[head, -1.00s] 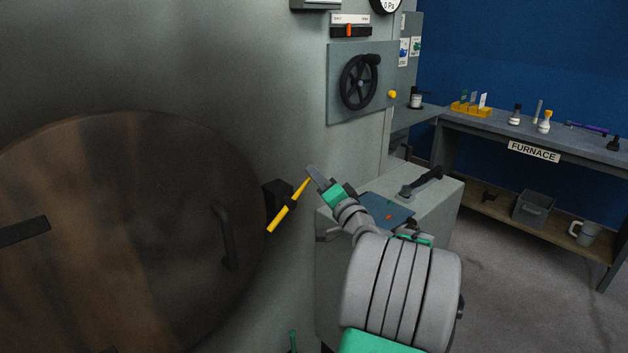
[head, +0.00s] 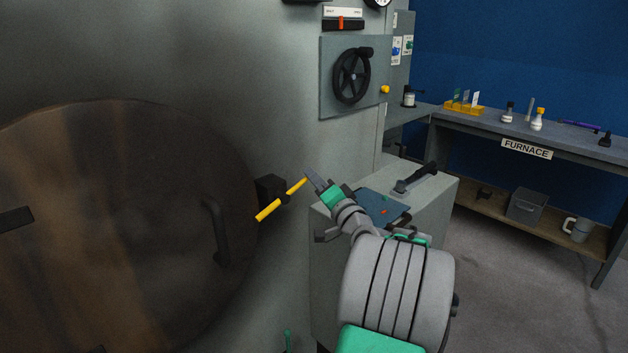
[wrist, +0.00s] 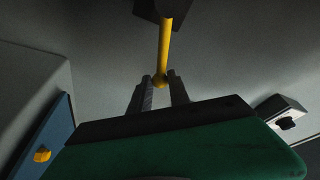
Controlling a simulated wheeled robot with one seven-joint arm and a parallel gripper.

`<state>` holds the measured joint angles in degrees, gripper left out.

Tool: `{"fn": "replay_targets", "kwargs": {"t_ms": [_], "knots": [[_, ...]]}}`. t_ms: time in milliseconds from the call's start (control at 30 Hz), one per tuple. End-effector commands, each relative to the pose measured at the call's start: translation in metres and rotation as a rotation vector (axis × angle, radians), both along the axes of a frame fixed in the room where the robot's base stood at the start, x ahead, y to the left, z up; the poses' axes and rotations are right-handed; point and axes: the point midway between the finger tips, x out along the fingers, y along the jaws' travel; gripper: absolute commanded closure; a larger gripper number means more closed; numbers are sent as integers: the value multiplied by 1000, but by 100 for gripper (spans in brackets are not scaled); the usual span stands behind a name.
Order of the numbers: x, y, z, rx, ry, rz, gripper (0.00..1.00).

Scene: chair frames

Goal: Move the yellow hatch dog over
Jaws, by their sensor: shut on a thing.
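The yellow hatch dog (head: 268,211) is a thin bar on a black block (head: 270,188) beside the round brown hatch (head: 120,210). It slants from lower left, over the hatch's edge, to upper right. My gripper (head: 309,175) is at its upper right end. In the wrist view the yellow bar (wrist: 164,45) runs down from the dark block to a rounded end between my gripper's fingers (wrist: 160,83), which are shut on it. The exact contact is small and dark.
A grey cabinet (head: 330,275) with a black lever (head: 414,180) stands just right of the hatch, under my arm. A black handwheel (head: 351,76) is on the wall above. The hatch has a dark handle (head: 215,230). A furnace bench (head: 470,122) is at the right.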

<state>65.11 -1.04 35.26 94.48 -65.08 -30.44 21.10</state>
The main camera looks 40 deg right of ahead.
Motion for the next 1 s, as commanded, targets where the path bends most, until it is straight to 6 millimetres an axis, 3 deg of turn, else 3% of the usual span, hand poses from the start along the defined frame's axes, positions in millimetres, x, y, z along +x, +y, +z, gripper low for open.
{"fn": "replay_targets", "kwargs": {"t_ms": [167,533,800,833,1000], "knots": [[0,0,-4,0,0,0,100],[0,-4,-31,1,1,0,98],[1,-4,-31,2,3,2,97],[0,-4,-31,2,3,2,73],[1,-4,-30,2,1,2,59]]}}
